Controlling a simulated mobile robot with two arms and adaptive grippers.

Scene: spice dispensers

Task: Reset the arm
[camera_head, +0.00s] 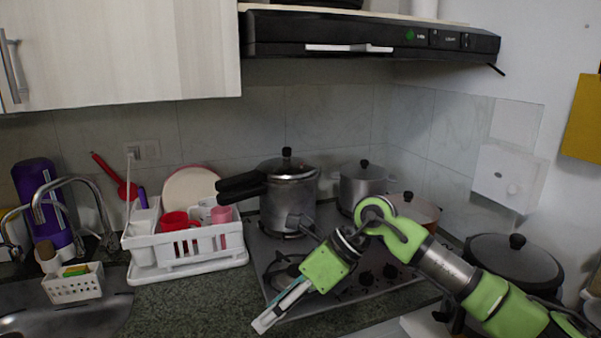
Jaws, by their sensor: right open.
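My right arm (448,268) is green and grey and comes in from the lower right. It reaches up and left over the stove, then bends down at the wrist. My right gripper (268,322) points down and left, over the front left corner of the stove and the counter edge. Its jaws are open, and I see nothing between them. My left gripper and left arm are not in view.
A pressure cooker (290,190), a lidded pot (362,184) and an orange-brown pan (416,208) stand on the stove (345,292). A white dish rack (185,245) stands left of it, beyond a sink (75,318). A large lidded pot (514,262) is at right. A range hood (370,38) hangs above.

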